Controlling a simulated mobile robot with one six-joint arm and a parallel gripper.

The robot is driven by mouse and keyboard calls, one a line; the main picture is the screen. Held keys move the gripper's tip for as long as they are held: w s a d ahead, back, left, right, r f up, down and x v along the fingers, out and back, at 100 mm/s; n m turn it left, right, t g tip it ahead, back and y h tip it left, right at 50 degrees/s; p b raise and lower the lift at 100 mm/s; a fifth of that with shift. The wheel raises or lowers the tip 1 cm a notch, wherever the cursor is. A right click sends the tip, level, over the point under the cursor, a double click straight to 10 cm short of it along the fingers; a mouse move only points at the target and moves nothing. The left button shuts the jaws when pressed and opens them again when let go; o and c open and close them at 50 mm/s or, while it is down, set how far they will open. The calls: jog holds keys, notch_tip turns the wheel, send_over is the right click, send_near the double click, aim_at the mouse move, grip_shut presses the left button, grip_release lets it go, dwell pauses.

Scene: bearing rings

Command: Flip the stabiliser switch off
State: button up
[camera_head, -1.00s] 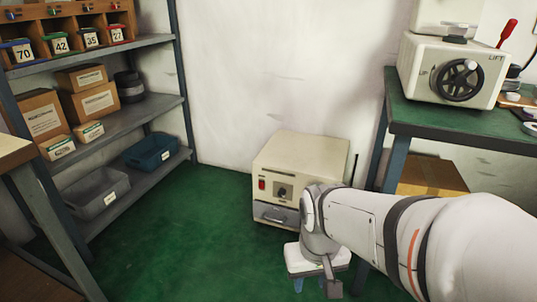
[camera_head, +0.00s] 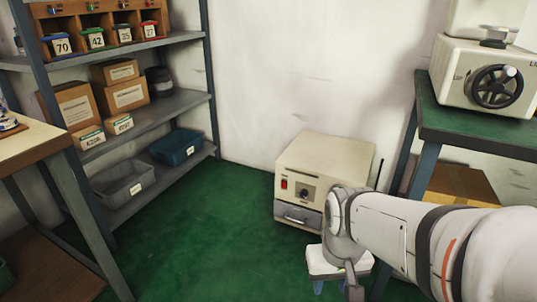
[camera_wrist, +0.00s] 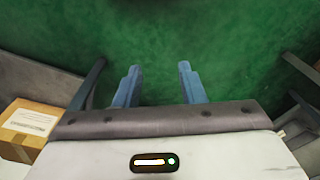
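The stabiliser seems to be the cream box (camera_head: 325,160) on the green floor by the wall in the head view. A small red switch (camera_head: 284,184) is at the left of its front face, beside a dark panel with a round knob (camera_head: 305,193). I cannot tell the switch's position. My gripper (camera_head: 340,283) hangs low in front of the box's right side, apart from it, partly hidden by my wrist. In the wrist view my gripper (camera_wrist: 159,68) has its two blue fingers spread over bare floor, with nothing between them. The switch is not in the wrist view.
A metal shelf (camera_head: 150,120) with boxes and bins stands at left, and a worktable (camera_head: 30,140) at near left. A green bench (camera_head: 470,125) with a handwheel unit (camera_head: 490,75) is at right, a cardboard box (camera_head: 460,185) under it. Floor left of the stabiliser is clear.

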jog(key=shift+c, duration=0.3)
notch_tip(320, 180, up, 4)
jog(key=p, duration=0.3)
jog(key=shift+f, duration=0.2)
jog(key=c, duration=0.6)
jog(key=shift+f, duration=0.15)
grip_shut()
